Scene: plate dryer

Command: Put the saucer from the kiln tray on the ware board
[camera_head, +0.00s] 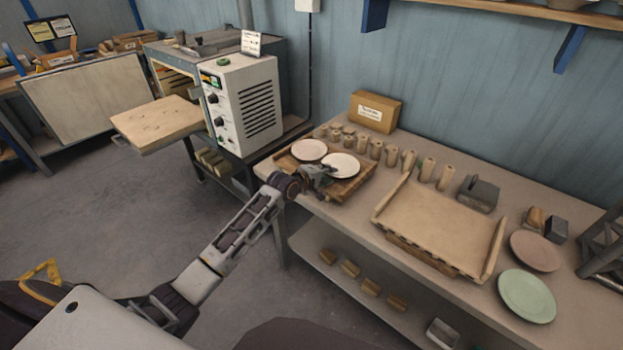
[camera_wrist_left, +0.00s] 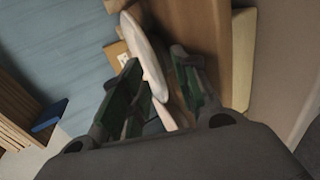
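Two white saucers are on a wooden board (camera_head: 352,190) on the table's left part: a far-left saucer (camera_head: 310,149) and a nearer saucer (camera_head: 343,164). I take this board for the ware board. My left gripper (camera_head: 326,173) is at the nearer saucer's left edge. In the left wrist view this saucer (camera_wrist_left: 148,58) shows nearly edge-on, its rim between the fingers of the gripper (camera_wrist_left: 156,75). The fingers are partly apart, and a gap shows by one finger; contact is unclear. The tray pulled out of the kiln (camera_head: 160,122) is bare. My right gripper is not in view.
The kiln (camera_head: 240,105) stands left of the table. Several small clay pieces (camera_head: 376,149) and a cardboard box (camera_head: 376,111) stand behind the board. A large tan tray (camera_head: 440,225), a pink plate (camera_head: 535,251) and a green plate (camera_head: 526,296) are on the right.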

